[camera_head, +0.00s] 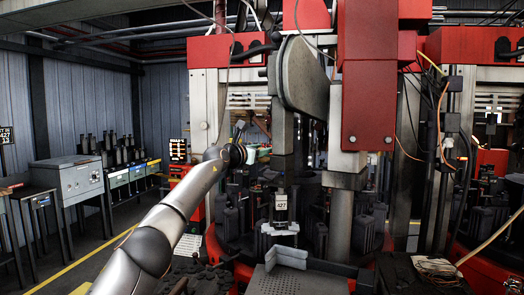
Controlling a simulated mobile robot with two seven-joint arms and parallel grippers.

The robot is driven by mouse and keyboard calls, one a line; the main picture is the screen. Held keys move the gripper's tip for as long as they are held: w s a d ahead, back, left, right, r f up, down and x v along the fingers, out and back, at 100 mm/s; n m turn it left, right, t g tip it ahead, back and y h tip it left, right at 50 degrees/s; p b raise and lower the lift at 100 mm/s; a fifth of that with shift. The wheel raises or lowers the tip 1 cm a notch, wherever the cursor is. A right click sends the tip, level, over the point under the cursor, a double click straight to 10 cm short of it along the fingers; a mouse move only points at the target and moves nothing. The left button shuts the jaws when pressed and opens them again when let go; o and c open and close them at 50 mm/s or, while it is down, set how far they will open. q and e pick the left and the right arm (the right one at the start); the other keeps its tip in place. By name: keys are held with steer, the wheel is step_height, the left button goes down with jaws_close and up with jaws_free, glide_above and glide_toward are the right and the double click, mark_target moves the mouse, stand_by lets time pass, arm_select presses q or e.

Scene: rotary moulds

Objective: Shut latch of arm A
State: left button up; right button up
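My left arm comes in from the lower left and reaches up to the middle of the head view. Its gripper (262,153) is small and partly lost against the machine, just left of a dark vertical column (285,125). I cannot tell whether its fingers are open or touching anything. The rotary moulding machine (376,90) fills the centre, with red housings and a grey rounded arm (303,78). I cannot make out a latch, nor which arm is arm A. My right gripper is not in view.
A perforated metal tray (290,281) is at the front bottom. A grey box (78,180) and a bench with dark moulds stand at left. Cables (439,110) hang at right. The left floor looks clear.

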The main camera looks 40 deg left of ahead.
arm_select(q)
jaws_close()
